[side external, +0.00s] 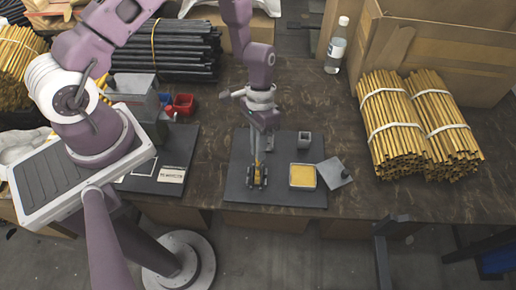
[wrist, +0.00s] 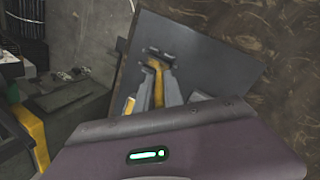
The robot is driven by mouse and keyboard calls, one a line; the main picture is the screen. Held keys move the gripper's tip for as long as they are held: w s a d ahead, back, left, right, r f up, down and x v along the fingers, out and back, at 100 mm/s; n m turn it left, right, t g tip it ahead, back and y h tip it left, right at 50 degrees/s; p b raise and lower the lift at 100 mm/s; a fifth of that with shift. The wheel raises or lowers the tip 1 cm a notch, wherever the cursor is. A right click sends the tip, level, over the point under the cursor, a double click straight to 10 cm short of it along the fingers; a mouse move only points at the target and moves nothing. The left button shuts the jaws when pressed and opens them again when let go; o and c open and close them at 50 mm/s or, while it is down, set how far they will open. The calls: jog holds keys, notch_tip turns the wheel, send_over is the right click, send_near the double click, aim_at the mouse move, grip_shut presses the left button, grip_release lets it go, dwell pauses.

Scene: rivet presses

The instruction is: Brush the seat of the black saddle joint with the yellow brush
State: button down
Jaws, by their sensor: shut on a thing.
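My gripper (side external: 258,154) points down over the dark mat (side external: 240,190) in the side view, its fingers close together. It is shut on a yellow brush (side external: 257,163), which also shows between the fingers in the wrist view (wrist: 157,88). A small black piece, apparently the saddle joint (side external: 257,180), sits on the mat directly below the brush. In the wrist view a dark shape, apparently the same joint (wrist: 154,54), is at the far end of the brush. The brush tip is at or very near the joint; I cannot tell whether it touches. The seat is mostly hidden.
A square tray with yellow contents (side external: 302,188) and a grey block (side external: 304,140) are right of my gripper. A tilted grey plate (side external: 335,172) lies at the mat's right edge.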

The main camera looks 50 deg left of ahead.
jog(key=shift+s+d, duration=0.9)
jog(key=shift+d+r, duration=0.1)
jog(key=shift+r, duration=0.05)
notch_tip(320, 180, up, 8)
jog(key=shift+s, duration=0.1)
dwell(0.3)
jog(key=w+a+r, duration=0.2)
jog(key=r, duration=0.1)
jog(key=shift+w+r, duration=0.1)
jog(key=shift+w, duration=0.05)
jog(key=shift+w+a+r, duration=0.1)
jog(key=shift+a+r, duration=0.05)
jog(key=shift+a, duration=0.15)
jog(key=shift+f, duration=2.35)
